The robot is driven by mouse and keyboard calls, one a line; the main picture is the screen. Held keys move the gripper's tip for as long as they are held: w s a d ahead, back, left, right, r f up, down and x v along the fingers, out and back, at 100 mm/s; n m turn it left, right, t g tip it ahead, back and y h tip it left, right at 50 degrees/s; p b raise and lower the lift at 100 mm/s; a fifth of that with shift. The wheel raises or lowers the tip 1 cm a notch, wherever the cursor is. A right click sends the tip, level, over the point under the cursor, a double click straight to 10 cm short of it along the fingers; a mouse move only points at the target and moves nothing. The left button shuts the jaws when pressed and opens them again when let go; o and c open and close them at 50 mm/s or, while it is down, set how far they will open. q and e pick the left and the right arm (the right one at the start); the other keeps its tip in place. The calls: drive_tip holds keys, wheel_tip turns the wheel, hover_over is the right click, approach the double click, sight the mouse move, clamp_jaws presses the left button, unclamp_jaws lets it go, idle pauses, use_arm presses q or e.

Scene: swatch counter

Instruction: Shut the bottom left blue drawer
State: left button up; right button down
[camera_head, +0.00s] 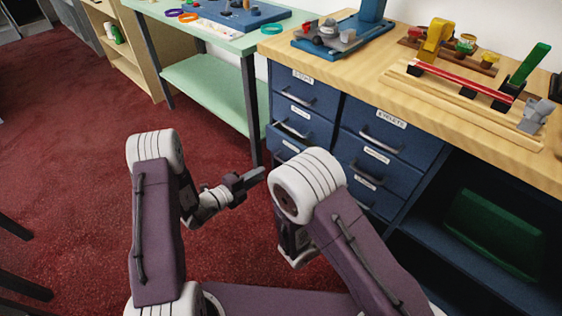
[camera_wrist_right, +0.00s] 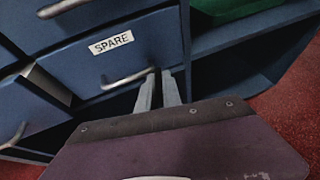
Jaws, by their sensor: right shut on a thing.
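The blue drawer cabinet (camera_head: 334,108) stands under the wooden counter, with two columns of labelled drawers. The bottom left drawer (camera_wrist_right: 30,108) stands out from the cabinet at the left of the right wrist view, with a gap behind its front. In the head view my right arm covers most of that lower left area. My right gripper (camera_wrist_right: 159,92) is shut at the right end of the handle (camera_wrist_right: 125,80) of the drawer labelled SPARE (camera_wrist_right: 140,45). The head view hides its fingers. My left gripper (camera_head: 250,178) is apart from the cabinet, above the red floor; its finger gap is unclear.
A green table (camera_head: 215,85) stands left of the cabinet, its leg near the cabinet side. A dark green bin (camera_head: 492,235) sits on the open blue shelf at right. Tools and stands cover the wooden counter (camera_head: 350,65). Red carpet at left is clear.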

sight(281, 161)
use_arm(q)
drive_tip(key=b+x, duration=0.4)
drive_tip(key=x, duration=0.8)
drive_tip(key=shift+a, duration=0.1)
clamp_jaws()
drive_tip(key=shift+f, duration=0.1)
idle(0.8)
